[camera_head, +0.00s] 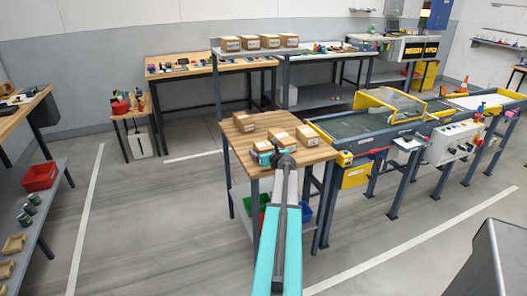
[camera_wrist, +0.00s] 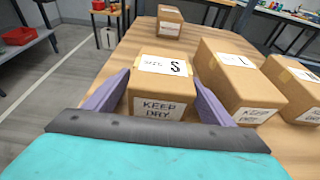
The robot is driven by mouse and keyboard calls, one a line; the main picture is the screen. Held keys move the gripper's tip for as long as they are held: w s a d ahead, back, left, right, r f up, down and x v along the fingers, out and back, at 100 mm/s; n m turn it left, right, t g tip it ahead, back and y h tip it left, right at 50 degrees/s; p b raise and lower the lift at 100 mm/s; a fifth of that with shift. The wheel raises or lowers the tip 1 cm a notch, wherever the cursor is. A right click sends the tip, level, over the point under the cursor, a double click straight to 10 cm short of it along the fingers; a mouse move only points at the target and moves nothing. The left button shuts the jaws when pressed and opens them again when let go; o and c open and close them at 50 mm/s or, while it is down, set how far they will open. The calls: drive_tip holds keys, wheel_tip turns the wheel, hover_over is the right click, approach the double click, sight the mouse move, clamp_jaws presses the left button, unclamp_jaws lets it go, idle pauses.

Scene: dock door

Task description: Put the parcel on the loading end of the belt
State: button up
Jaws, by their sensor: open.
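Several cardboard parcels stand on a small wood-topped table (camera_head: 236,140). In the wrist view, the nearest parcel (camera_wrist: 160,82) has an "S" label on top and "KEEP DRY" on its front. My gripper (camera_wrist: 160,92) is open, with one purple finger on each side of this parcel; I cannot tell whether they touch it. In the head view, my gripper (camera_head: 266,157) is at the table's near edge and partly hides that parcel. A larger parcel (camera_wrist: 240,85) stands close on its right. The belt (camera_head: 348,127) has its near end just right of the table and looks bare there.
Another parcel (camera_wrist: 170,22) stands behind, and one more (camera_wrist: 295,88) at the right. A yellow-framed clear guard (camera_head: 390,103) covers part of the belt. A control box (camera_head: 455,142) sits on its near side. Open floor (camera_head: 150,220) lies left of the table.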

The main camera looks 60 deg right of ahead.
sight(263, 144)
idle(0.4)
drive_tip(key=c, duration=1.4)
drive_tip(key=shift+r, duration=0.1)
drive_tip(key=shift+r, duration=0.7)
wheel_tip(263, 144, up, 2)
drive_tip(key=shift+r, duration=0.1)
drive_tip(key=s+a+r+b, duration=0.1)
drive_tip(key=s+a, duration=0.8)
drive_tip(key=a, duration=0.4)
drive_tip(key=shift+a, duration=0.15)
drive_tip(key=shift+r, duration=0.1)
